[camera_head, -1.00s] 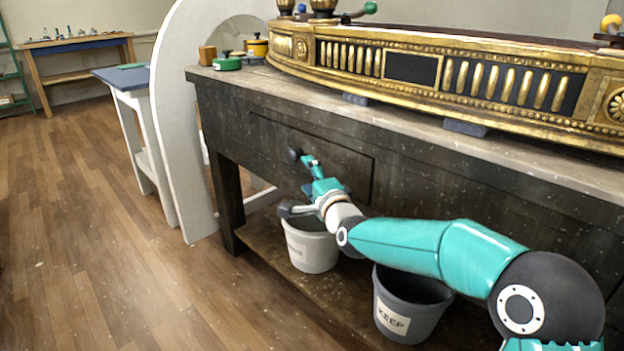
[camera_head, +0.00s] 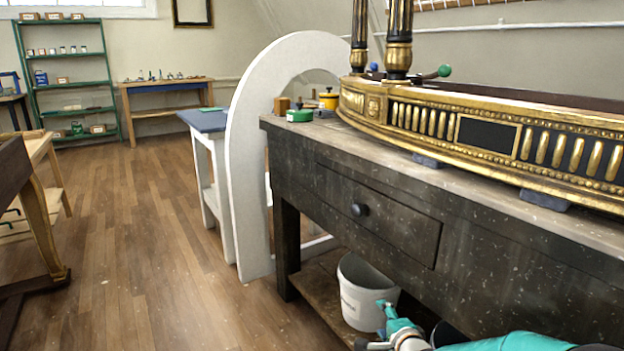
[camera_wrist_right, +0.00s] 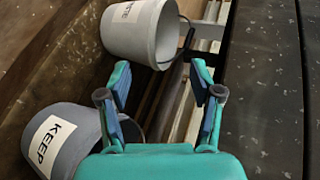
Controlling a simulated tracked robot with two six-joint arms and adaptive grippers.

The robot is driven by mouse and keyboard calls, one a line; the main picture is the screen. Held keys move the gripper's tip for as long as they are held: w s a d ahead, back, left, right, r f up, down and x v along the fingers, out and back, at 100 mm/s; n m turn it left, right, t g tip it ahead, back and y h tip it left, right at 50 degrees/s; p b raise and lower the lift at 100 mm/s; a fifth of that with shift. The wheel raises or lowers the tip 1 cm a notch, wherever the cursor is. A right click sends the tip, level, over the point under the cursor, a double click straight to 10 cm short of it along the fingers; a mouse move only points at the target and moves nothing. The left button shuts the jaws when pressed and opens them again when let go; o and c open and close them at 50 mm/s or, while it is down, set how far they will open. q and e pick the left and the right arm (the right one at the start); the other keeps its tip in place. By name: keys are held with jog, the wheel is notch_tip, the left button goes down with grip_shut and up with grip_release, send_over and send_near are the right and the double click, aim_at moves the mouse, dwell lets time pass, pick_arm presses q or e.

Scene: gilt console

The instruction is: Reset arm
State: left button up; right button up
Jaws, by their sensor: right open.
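My right gripper (camera_head: 388,312) is low at the bottom edge of the head view, in front of the dark workbench (camera_head: 470,250) and below its drawer (camera_head: 405,226). The drawer's round dark knob (camera_head: 360,210) is clear of the gripper. In the right wrist view the same gripper (camera_wrist_right: 162,80) has its two teal fingers spread, with nothing between them. My left gripper is not in view.
A white bucket (camera_head: 360,300), also in the wrist view (camera_wrist_right: 135,32), and a grey KEEP bucket (camera_wrist_right: 62,138) stand near the gripper. A gilt console (camera_head: 480,130) lies on the bench. A white arch (camera_head: 245,165) stands left; floor beyond is open.

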jog(key=s+a+f+n+g+y, duration=0.15)
jog(key=s+f+n+g, duration=0.4)
jog(key=s+f, duration=1.35)
jog(key=s+a+f+n+g, duration=0.2)
jog(key=s+f+n+g, duration=0.15)
jog(key=s, duration=0.65)
jog(key=s+a+f+n+g, duration=0.25)
jog(key=s+n+g, duration=0.2)
jog(key=s, duration=0.55)
notch_tip(320, 180, up, 39)
jog(key=p, duration=3.9)
jog(key=shift+w+f+n+t+y, duration=0.2)
jog(key=shift+w+n+t+y, duration=0.15)
jog(key=shift+n+t, duration=0.1)
